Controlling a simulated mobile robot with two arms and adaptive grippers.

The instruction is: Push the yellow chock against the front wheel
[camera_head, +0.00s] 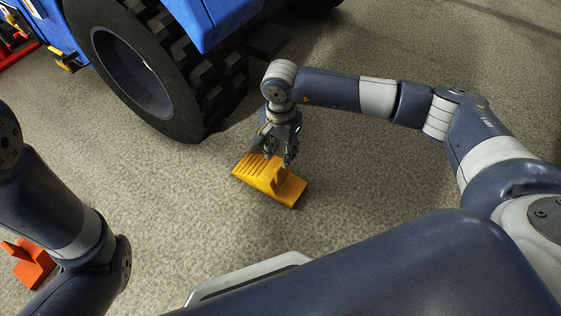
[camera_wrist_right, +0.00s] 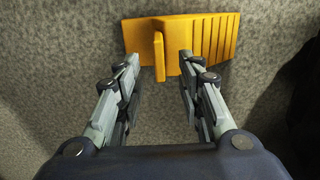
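The yellow chock (camera_head: 285,188) lies on the carpet-like floor in the middle of the head view, with a ribbed slope and an upright fin. The large black wheel (camera_head: 140,70) of the blue vehicle stands up and left of it, with bare floor between them. My right gripper (camera_head: 275,157) is over the chock. In the wrist view the right gripper (camera_wrist_right: 158,60) is open, and the fin of the chock (camera_wrist_right: 215,38) shows between its fingertips. I cannot tell whether the fingers touch it. My left gripper is out of view.
An orange chock (camera_head: 32,262) lies at the lower left, partly hidden by my left arm. The blue vehicle body (camera_head: 215,18) overhangs the wheel at the top. A red object (camera_head: 14,50) stands at the upper left. The floor around the yellow chock is clear.

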